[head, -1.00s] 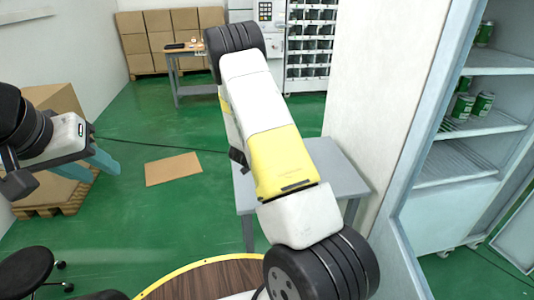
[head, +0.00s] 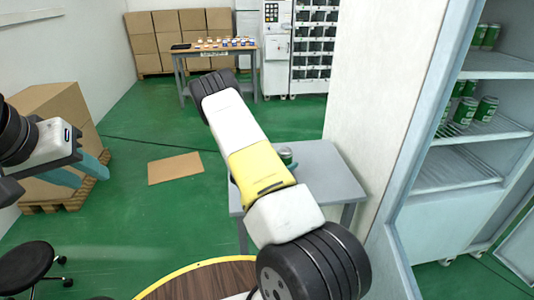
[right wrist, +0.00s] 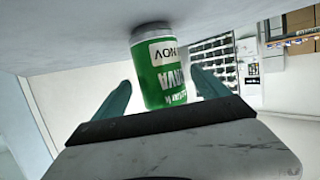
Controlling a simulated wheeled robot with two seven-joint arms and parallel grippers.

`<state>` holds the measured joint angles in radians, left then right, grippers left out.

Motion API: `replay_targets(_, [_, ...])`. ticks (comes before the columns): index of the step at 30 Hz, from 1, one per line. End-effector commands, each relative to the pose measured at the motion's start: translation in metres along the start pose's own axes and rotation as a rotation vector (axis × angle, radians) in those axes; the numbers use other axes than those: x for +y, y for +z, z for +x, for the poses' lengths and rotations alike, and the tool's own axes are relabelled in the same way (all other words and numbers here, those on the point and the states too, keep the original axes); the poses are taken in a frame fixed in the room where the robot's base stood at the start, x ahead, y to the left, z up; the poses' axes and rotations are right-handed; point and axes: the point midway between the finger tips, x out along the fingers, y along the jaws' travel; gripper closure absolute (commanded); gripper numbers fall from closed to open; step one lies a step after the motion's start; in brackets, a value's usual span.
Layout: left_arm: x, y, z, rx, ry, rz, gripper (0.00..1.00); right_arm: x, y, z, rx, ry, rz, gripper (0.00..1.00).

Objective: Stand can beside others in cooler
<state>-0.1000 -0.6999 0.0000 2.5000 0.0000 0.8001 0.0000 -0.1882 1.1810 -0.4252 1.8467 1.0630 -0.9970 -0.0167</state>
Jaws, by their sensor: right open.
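A green can (head: 286,155) with a silver end stands on the small grey table (head: 325,172), partly hidden behind my right arm in the head view. In the right wrist view, which is upside down, the can (right wrist: 160,72) is between the two teal fingers of my right gripper (right wrist: 163,92). The gripper is open, with a gap on both sides of the can. Green cans (head: 464,112) stand on the middle shelf of the cooler (head: 455,170).
More cans (head: 484,37) stand on the cooler's upper shelf; the lower shelf is empty. A white wall (head: 375,90) stands between the table and cooler. Cardboard boxes (head: 50,110) on a pallet and a black stool (head: 25,268) are at left.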

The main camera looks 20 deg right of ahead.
Motion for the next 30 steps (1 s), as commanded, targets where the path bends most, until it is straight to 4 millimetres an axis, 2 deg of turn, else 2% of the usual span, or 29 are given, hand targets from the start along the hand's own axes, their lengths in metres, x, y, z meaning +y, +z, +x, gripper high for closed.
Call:
replay_targets(9, [0.0,0.0,0.0,0.0,0.0,0.0,0.64,-0.002,0.0,0.044,0.0,0.001,0.0,0.15])
replay_targets(18, [0.0,0.0,0.0,0.0,0.0,0.0,0.64,-0.002,0.0,0.048,-0.001,0.0,0.0,0.17])
replay_targets(30, [0.0,0.0,0.0,0.0,0.0,0.0,0.64,-0.002,0.0,0.048,-0.001,0.0,0.0,0.96])
